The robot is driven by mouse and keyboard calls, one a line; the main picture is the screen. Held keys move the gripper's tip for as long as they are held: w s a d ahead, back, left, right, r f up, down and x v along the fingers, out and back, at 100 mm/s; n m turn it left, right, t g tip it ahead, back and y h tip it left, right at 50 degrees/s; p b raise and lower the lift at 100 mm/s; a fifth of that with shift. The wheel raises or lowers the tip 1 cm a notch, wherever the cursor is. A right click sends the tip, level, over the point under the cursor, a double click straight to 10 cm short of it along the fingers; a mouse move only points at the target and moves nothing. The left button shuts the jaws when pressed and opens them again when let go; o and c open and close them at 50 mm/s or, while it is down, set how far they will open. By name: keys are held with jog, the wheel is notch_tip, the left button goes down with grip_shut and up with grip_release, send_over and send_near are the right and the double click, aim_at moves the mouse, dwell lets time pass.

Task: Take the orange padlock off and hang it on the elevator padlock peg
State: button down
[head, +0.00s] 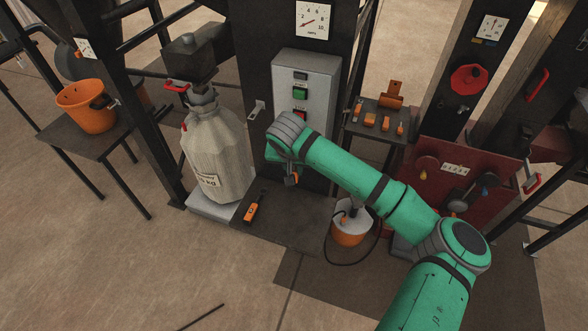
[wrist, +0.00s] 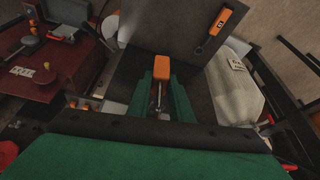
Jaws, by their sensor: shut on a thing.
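The orange padlock (wrist: 162,66) is between the two green fingers of my gripper (wrist: 162,88) in the wrist view. Its metal shackle points back toward my palm. In the head view my gripper (head: 287,172) hangs in front of the dark column, below the grey control box (head: 307,75), and my wrist mostly hides it. A small part of the padlock (head: 292,179) shows there. A pale bracket (head: 256,109) sticks out of the column left of the control box; I cannot tell whether it is the elevator padlock peg.
An orange handheld device (head: 252,209) lies on the dark base plate (head: 285,232). A white sack (head: 215,150) stands to the left. An orange-and-white bucket (head: 351,227) with a cable stands to the right, near a side table (head: 365,128) with orange items.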

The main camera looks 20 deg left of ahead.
jog(key=shift+r, duration=0.65)
jog(key=shift+s, duration=1.6)
jog(key=s, duration=0.3)
jog(key=shift+a, duration=0.1)
jog(key=shift+a, duration=0.1)
dwell(0.5)
jog(key=w+a+r+m, duration=0.1)
jog(key=a+r, duration=0.2)
jog(key=a, duration=0.5)
jog(key=w+a+r+m, duration=0.1)
jog(key=a+r, duration=0.2)
jog(key=a, duration=0.5)
jog(key=shift+w+a+h, duration=0.25)
jog(key=shift+w+h, duration=0.05)
jog(key=shift+h, duration=0.1)
jog(key=shift+w+d, duration=0.1)
jog(key=shift+w, duration=2.7)
